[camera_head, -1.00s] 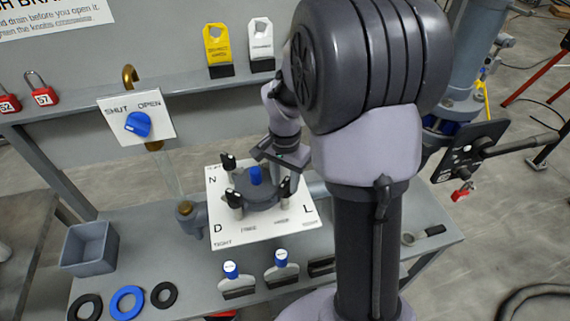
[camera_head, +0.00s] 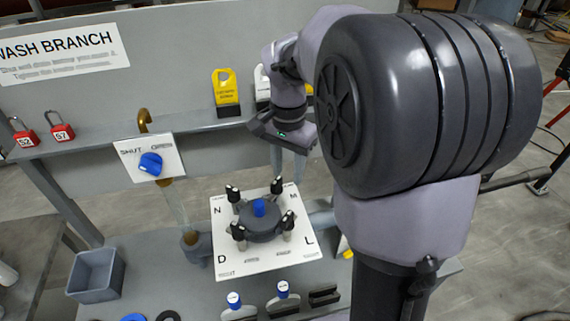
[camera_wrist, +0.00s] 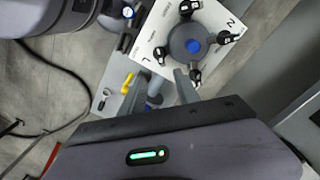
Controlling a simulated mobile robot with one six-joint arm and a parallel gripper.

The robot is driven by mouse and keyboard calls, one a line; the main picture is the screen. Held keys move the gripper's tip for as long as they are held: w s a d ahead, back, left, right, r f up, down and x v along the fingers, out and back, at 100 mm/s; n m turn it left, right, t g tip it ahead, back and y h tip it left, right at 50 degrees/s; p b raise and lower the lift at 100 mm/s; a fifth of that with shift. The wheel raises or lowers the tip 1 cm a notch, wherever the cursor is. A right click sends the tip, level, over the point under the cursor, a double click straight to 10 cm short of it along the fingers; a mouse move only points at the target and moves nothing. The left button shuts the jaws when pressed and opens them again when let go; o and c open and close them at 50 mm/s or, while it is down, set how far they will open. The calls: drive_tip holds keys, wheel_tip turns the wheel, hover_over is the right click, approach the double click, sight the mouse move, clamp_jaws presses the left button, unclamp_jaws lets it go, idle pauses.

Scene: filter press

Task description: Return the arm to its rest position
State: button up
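My gripper (camera_head: 288,168) hangs in the air above and behind the dark round filter housing (camera_head: 262,226), clear of it. Its two grey fingers are apart with nothing between them; they also show in the wrist view (camera_wrist: 170,88). The housing has a blue centre cap (camera_head: 259,207) and several black-topped clamp knobs, and stands on a white lettered plate (camera_head: 226,258). In the wrist view the housing (camera_wrist: 188,62) lies beyond the fingers. My arm hides the right part of the bench in the head view.
A blue valve handle (camera_head: 151,163) sits on the SHUT/OPEN plate at left. A grey bin (camera_head: 96,275) and blue-topped parts (camera_head: 283,292) stand on the bench. My gripper is near the shelf edge.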

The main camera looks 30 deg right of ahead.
drive_tip(key=shift+a, duration=0.1)
drive_tip(key=s+a+f+n+t+y+b, duration=0.1)
drive_tip(key=s+a+f+n+t+b, duration=0.2)
drive_tip(key=s+a+b, duration=0.4)
drive_tip(key=s+a+f+n+t+y+b, duration=0.1)
drive_tip(key=s+a+f+n+t+b, duration=0.1)
drive_tip(key=s+a+f+n+b, duration=0.3)
drive_tip(key=s+a+f+b, duration=0.3)
drive_tip(key=s+a, duration=0.1)
drive_tip(key=shift+s+t, duration=0.3)
drive_tip(key=shift+t, duration=0.1)
